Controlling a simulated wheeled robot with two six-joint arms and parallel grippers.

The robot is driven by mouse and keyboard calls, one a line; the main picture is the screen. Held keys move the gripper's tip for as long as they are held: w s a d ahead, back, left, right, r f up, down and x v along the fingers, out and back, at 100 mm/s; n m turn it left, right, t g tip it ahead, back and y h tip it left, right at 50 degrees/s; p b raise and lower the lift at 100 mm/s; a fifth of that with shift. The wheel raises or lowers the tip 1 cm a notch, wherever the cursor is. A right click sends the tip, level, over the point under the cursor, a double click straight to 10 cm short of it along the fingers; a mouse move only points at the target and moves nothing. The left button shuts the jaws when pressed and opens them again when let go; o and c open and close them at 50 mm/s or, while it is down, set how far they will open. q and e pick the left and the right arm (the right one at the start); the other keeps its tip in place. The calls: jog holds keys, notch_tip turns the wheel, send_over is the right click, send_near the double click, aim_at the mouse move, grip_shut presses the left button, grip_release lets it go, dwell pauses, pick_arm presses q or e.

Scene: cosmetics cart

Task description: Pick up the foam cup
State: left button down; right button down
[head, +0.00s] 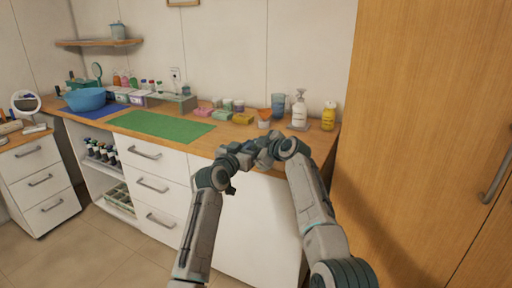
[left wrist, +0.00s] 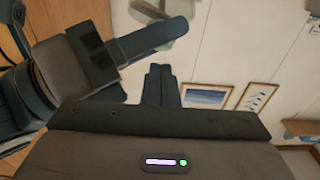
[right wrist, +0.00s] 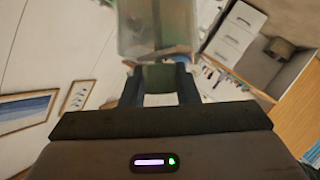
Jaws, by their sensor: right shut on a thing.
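My right gripper, in the right wrist view (right wrist: 158,82), is shut on a pale grey-green, partly see-through container (right wrist: 156,28). The container rises past the fingertips and is cut off by the top edge. I cannot tell if it is the foam cup. My left gripper, in the left wrist view (left wrist: 161,74), has its fingers together with nothing visible between them. In the head view both grippers are close together at the counter's front edge, where the held container is hard to make out. A small orange-and-white cup (head: 264,118) and a blue cup (head: 278,102) stand on the counter.
A white pump bottle (head: 299,109) and a yellow bottle (head: 328,118) stand at the counter's right end. A green mat (head: 160,127) has clear room. Small colored blocks and tubs sit behind it. A blue bowl (head: 85,99) is far left. A tall wooden cabinet (head: 420,120) borders the right.

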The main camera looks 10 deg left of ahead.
pick_arm(q)
jog(key=v, duration=1.1)
